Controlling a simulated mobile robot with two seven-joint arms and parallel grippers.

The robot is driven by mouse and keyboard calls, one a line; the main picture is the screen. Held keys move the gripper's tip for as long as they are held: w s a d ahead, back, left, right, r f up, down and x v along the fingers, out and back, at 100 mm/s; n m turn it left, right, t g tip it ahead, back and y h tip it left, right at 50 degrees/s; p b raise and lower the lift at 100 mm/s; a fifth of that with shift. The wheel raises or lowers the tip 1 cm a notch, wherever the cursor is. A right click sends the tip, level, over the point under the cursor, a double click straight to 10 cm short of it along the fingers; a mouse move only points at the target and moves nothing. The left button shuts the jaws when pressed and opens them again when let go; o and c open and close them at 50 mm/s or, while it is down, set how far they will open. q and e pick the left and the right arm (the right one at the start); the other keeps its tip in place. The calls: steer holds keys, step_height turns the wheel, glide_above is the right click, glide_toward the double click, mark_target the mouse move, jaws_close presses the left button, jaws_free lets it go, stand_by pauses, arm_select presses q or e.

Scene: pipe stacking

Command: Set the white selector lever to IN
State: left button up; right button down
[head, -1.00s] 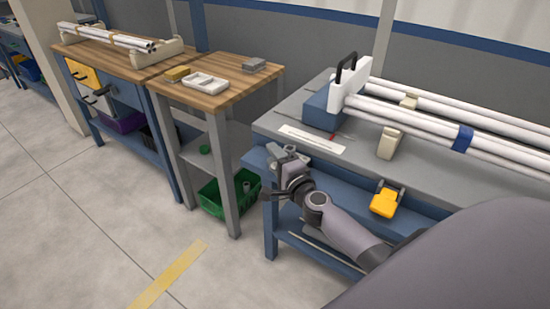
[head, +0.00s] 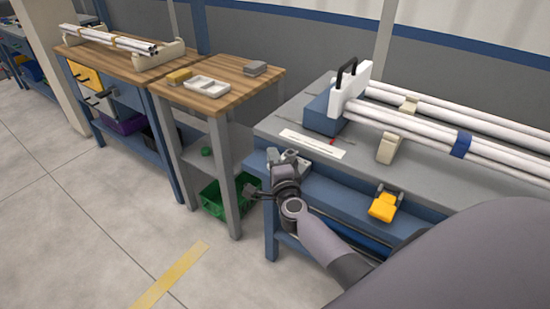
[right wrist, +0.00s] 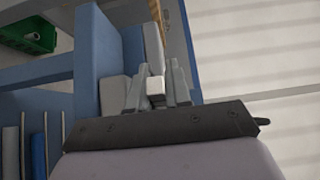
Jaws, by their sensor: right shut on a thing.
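My right gripper (head: 288,159) is at the blue front rail of the bench, left of the yellow-orange device. In the right wrist view its two fingers (right wrist: 158,92) are shut on a small white block, which I take to be the white selector lever (right wrist: 156,86). In the head view my gripper and wrist hide most of the lever. A pale plate (head: 318,165) shows just right of the gripper. No IN marking is readable, so I cannot tell the lever's setting. My left gripper is not in view.
White pipes (head: 430,128) lie in cream cradles on the grey bench, by a white end plate (head: 352,90) with a black handle. A yellow-orange device (head: 384,207) sits on the front rail. A wooden table (head: 215,100) stands to the left, with a green crate (head: 213,199) below.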

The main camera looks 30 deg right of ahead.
steer(key=m+h, duration=0.1)
steer(key=g+h, duration=0.1)
steer(key=shift+w+m+h, duration=0.3)
steer(key=shift+w+m, duration=0.1)
steer(key=m+g+h, duration=0.1)
steer(key=m+h+b, duration=0.1)
steer(key=shift+w+d+f+g+h, duration=0.2)
steer(key=shift+w+g+h, duration=0.1)
steer(key=shift+w+g, duration=0.1)
steer(key=shift+d+m+h+b, duration=0.1)
steer(key=shift+m+h+b, duration=0.2)
steer(key=shift+b, duration=0.05)
steer(key=shift+w+d+m+g+h+b, duration=0.15)
steer(key=shift+m+g+h+b, duration=0.15)
steer(key=shift+g+h, duration=0.25)
steer(key=shift+r+g, duration=0.15)
steer(key=shift+g, duration=0.1)
steer(key=c, duration=1.1)
jaws_free()
steer(key=shift+d, duration=0.1)
steer(key=shift+c, duration=0.2)
